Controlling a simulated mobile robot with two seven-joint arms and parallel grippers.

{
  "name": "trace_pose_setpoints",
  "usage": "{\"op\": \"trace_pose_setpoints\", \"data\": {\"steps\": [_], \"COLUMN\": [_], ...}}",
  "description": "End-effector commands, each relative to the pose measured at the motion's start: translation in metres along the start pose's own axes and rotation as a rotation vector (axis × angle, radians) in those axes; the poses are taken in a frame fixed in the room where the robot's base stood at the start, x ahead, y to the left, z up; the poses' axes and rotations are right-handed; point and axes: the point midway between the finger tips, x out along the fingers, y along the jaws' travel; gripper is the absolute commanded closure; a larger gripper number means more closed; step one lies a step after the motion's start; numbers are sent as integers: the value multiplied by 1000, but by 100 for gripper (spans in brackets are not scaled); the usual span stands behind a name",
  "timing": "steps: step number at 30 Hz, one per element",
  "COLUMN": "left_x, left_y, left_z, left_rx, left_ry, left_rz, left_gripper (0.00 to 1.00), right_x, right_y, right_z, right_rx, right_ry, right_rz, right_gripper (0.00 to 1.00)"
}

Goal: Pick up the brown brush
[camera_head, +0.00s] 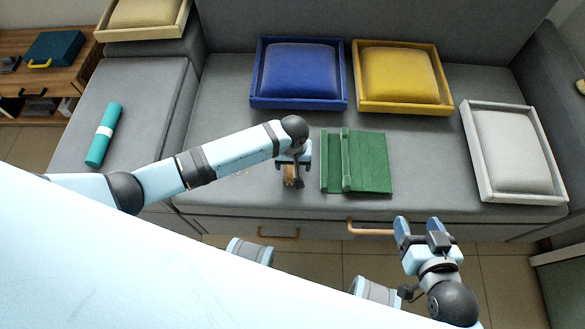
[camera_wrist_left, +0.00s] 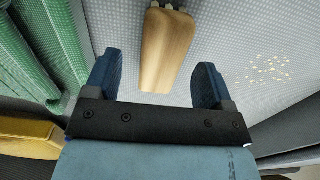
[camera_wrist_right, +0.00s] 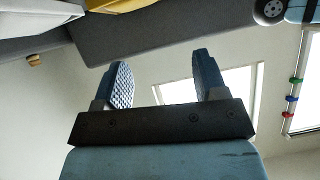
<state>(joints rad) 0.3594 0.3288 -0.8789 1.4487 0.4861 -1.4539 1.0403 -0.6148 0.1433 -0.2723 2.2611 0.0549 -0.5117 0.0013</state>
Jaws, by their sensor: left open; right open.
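The brown brush (camera_head: 290,177) lies on the grey seat cushion, left of a green folded item, partly hidden under my left gripper in the head view. In the left wrist view its tan wooden body (camera_wrist_left: 167,50) shows between and beyond the two fingertips, its far end cut off by the top edge. My left gripper (camera_head: 293,170) is open over the brush; it also shows in the left wrist view (camera_wrist_left: 155,75), with a finger on each side and apart from the wood. My right gripper (camera_head: 418,228) is open and empty in front of the seat's front edge.
The green folded item (camera_head: 372,163) lies just right of the brush. Blue (camera_head: 300,104), yellow (camera_head: 358,103) and white (camera_head: 482,165) framed cushions stand behind and right. A teal roll (camera_head: 98,148) lies at left. Pale crumbs (camera_wrist_left: 270,72) are scattered beside the brush.

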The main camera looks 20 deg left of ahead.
Motion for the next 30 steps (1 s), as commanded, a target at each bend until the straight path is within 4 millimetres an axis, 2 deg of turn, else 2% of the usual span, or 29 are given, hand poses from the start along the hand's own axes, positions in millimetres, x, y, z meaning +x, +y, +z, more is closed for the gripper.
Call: {"op": "trace_pose_setpoints", "data": {"steps": [1, 2, 4, 6, 9, 14, 15, 22, 30], "left_x": [11, 16, 26, 36, 42, 41, 41, 41, 40], "left_y": [-2, -2, -3, -3, -2, -2, -2, -2, -2], "left_z": [2, 2, 4, 4, 4, 4, 4, 4, 4], "left_rx": [0, 0, 1, 0, 1, 1, 1, 1, 1], "left_ry": [-1, -1, 0, 0, 1, 1, 1, 1, 1], "left_rz": [-2, -2, -2, -3, -1, 0, -1, -1, 0], "left_gripper": [23, 23, 23, 23, 23, 23, 26, 79, 79], "right_x": [3, 3, 5, 6, 5, 4, 4, 5, 4], "right_y": [0, -1, -6, -10, -14, -14, -14, -14, -14], "right_z": [6, 1, -20, -29, -37, -38, -38, -37, -37], "right_rx": [2, 1, -3, 2, 8, 10, 10, 11, 10], "right_ry": [3, 23, 104, 144, 176, 177, 177, 174, 173], "right_rz": [-2, -8, -28, -42, -52, -52, -52, -51, -51], "right_gripper": [34, 34, 34, 34, 34, 34, 34, 34, 34]}}
